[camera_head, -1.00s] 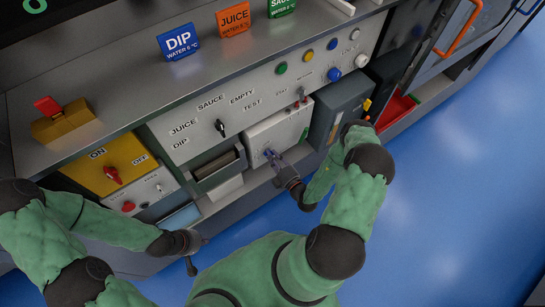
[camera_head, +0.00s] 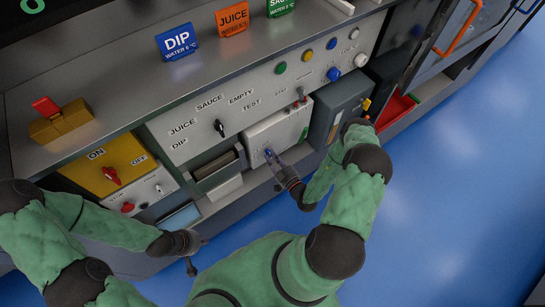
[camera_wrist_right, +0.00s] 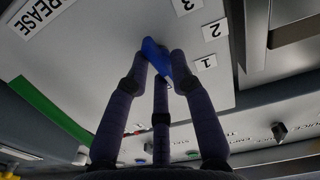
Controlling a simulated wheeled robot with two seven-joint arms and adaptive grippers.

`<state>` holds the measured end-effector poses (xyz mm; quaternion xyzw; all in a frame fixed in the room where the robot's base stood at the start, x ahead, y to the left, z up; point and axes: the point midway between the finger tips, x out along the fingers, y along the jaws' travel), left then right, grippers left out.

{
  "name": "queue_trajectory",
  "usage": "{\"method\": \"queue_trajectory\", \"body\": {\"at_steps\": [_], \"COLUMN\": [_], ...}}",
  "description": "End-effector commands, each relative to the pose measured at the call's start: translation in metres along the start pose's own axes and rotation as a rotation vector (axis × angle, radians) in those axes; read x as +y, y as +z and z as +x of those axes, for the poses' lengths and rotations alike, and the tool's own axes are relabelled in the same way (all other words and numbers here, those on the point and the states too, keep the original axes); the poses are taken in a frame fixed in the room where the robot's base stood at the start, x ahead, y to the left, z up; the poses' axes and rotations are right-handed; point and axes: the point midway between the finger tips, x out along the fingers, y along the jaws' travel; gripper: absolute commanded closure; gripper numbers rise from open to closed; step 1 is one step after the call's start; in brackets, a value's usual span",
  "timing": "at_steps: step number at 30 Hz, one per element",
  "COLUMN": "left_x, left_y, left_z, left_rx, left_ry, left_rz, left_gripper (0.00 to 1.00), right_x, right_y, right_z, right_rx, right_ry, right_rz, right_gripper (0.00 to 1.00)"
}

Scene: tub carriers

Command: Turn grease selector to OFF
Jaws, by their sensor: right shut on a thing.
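The grease selector is a blue knob (camera_wrist_right: 156,55) on a white panel (camera_wrist_right: 85,60) in the right wrist view. Labels "GREASE", 1, 2 and 3 show around it; no OFF label is readable. My right gripper (camera_wrist_right: 160,68) is shut on the knob, its dark fingers around it. In the head view the right gripper (camera_head: 272,159) reaches the front of the white grease box (camera_head: 285,130), and the fingers largely hide the knob. My left gripper (camera_head: 191,257) hangs low at the left, apart from the panels; its finger state is unclear.
A black selector (camera_head: 219,127) sits on the panel above left. A yellow ON/OFF box (camera_head: 100,172) with a red switch is further left. A grey box (camera_head: 340,100) stands right of the grease box. The blue floor (camera_head: 450,200) is clear.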

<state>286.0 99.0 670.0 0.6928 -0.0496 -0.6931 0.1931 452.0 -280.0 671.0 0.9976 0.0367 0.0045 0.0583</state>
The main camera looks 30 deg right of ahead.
Motion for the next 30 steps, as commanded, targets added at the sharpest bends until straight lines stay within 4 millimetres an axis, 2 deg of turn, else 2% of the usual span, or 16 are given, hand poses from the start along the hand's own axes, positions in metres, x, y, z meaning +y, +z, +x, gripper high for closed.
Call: {"method": "queue_trajectory", "body": {"at_steps": [1,9,24,25,27,30], "left_x": [-0.0003,-0.0003,-0.0003,-0.0003,-0.0003,-0.0003], "left_y": [0.0,0.0,0.0,0.0,0.0,0.0], "left_z": [0.0007,0.0009,0.0009,0.0009,0.0009,0.0008], "left_rx": [0.0,0.0,0.0,0.0,0.0,0.0], "left_ry": [0.0,0.0,0.0,0.0,0.0,0.0], "left_rz": [0.0,0.0,0.0,0.0,0.0,0.0], "left_gripper": [1.0,1.0,1.0,1.0,1.0,1.0], "right_x": [-0.0058,-0.007,-0.0088,-0.0088,-0.0091,-0.0088], "right_y": [0.0052,0.0049,0.0044,0.0044,0.0043,0.0039], "right_z": [-0.0032,-0.0035,-0.0037,-0.0037,-0.0037,-0.0034], "right_rx": [-0.018,-0.018,-0.017,-0.017,-0.017,-0.016], "right_ry": [-0.006,-0.007,-0.01,-0.011,-0.011,-0.012], "right_rz": [0.036,0.124,0.145,0.145,0.145,0.144], "right_gripper": [1.0,1.0,1.0,0.73,0.57,0.57]}}
